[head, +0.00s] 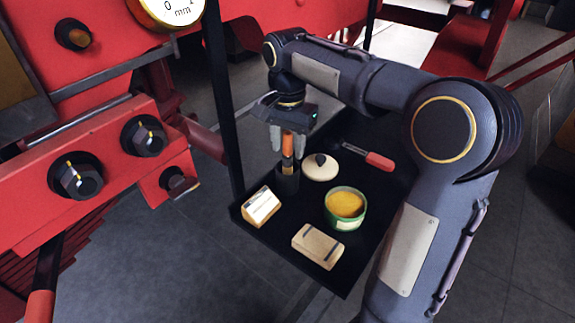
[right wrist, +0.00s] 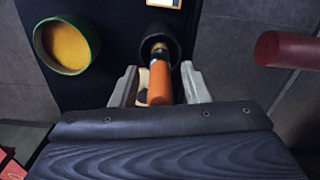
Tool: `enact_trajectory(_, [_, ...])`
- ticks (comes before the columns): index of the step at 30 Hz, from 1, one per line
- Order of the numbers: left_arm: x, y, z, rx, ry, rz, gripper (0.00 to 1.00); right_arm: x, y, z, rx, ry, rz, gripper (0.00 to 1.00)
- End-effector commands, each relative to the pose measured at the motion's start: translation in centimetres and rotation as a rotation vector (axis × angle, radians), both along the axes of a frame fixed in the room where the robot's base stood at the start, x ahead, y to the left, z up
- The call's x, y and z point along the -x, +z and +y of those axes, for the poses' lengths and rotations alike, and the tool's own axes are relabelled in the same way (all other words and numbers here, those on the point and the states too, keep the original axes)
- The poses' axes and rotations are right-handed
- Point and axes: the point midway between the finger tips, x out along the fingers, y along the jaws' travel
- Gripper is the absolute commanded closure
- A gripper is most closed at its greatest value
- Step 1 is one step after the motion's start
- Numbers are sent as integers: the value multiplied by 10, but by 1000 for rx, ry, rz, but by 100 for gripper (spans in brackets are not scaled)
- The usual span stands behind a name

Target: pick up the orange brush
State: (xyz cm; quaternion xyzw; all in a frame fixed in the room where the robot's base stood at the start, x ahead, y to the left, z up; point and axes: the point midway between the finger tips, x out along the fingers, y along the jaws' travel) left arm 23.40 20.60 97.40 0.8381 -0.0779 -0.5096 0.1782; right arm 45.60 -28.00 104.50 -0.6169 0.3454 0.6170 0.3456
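The orange brush (head: 287,146) stands upright in a black cup (head: 288,184) on the black tray. Its orange handle sticks up out of the cup, and its lower end is hidden inside. My right gripper (head: 288,148) points down over the cup, with a finger on each side of the handle. In the right wrist view the orange handle (right wrist: 160,82) lies between the two open fingers (right wrist: 158,88), with a visible gap on each side. The black cup (right wrist: 158,38) shows beyond the fingertips. My left gripper is not in view.
The black tray (head: 345,283) also holds a green tin (head: 345,222) of yellow stuff, a pale round lid (head: 320,168), a red-handled tool (head: 379,161), a wooden block (head: 318,246) and a small wedge-shaped sign (head: 261,205). A black post (head: 222,110) and red machinery (head: 120,180) stand left.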

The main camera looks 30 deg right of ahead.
Motion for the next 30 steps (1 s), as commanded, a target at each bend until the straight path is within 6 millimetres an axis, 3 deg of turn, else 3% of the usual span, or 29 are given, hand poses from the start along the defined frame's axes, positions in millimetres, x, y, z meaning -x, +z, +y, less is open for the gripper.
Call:
enact_trajectory(1, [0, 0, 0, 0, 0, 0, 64, 0, 0, 0, 0, 0, 0, 65])
enact_trajectory(9, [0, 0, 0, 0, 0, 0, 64, 0, 0, 0, 0, 0, 0, 100])
enact_trajectory(19, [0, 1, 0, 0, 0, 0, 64, -1, 7, 0, 0, 1, -2, 100])
enact_trajectory(30, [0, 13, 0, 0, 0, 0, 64, -1, 77, 0, 0, 0, -4, 100])
